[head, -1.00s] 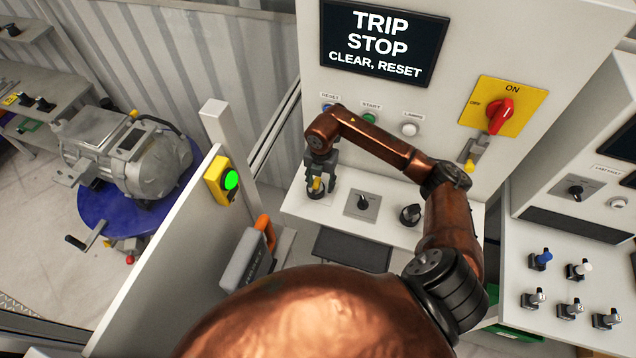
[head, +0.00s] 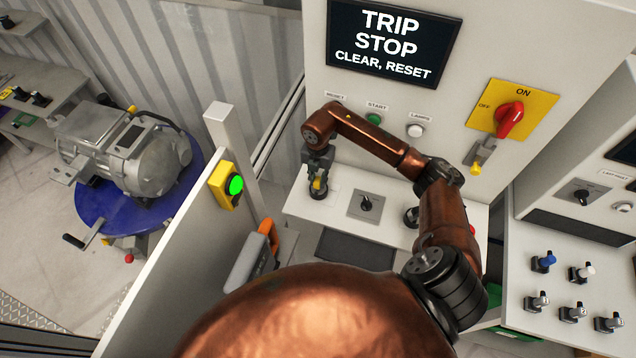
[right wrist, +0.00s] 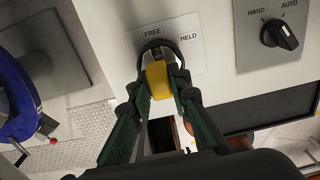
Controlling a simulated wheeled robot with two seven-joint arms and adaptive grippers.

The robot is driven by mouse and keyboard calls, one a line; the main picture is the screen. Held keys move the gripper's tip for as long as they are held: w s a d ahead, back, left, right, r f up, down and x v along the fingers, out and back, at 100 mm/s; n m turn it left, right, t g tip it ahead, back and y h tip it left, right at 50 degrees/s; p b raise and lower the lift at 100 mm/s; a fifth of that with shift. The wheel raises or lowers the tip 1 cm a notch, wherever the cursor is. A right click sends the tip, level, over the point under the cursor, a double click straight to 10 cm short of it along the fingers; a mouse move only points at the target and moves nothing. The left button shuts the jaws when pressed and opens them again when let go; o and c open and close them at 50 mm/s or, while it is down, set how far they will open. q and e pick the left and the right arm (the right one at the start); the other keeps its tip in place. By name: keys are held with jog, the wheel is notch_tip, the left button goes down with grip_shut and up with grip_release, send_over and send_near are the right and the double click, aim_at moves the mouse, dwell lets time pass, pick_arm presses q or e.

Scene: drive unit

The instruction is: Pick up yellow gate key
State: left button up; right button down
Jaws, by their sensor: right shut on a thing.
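The yellow gate key (right wrist: 160,80) stands at the round black key switch marked FREE and HELD in the right wrist view. In the head view, the key (head: 317,184) shows as a small yellow spot at the left of the white sloping panel. My right gripper (right wrist: 161,85) has a finger on each side of the yellow head and is shut on it. It also shows in the head view (head: 318,178), coming down from above. The dark switch base (head: 318,194) is just below the key. I cannot tell whether the key is still fully in the switch. My left gripper is out of view.
A HAND/AUTO knob (right wrist: 281,34) is to the right of the key switch. A red isolator handle (head: 510,120) is on the upright cabinet. A white guard panel (head: 165,245) with a green-lit button (head: 236,185) stands left. Several keys or switches stand on the right bench (head: 555,338).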

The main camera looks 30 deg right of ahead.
jog(key=shift+d, duration=0.15)
jog(key=shift+r, duration=0.2)
jog(key=shift+r+b, duration=0.35)
notch_tip(320, 180, up, 2)
jog(key=shift+r+b, duration=0.1)
jog(key=shift+b, duration=0.35)
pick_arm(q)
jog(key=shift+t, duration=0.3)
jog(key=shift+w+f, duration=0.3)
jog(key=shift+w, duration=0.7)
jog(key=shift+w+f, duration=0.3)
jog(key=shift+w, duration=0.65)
pick_arm(e)
jog(key=s+a+r, duration=0.3)
jog(key=s+r, duration=1)
jog(key=r, duration=0.1)
jog(key=shift+s+a+r, duration=0.2)
jog(key=shift+s+r, duration=0.15)
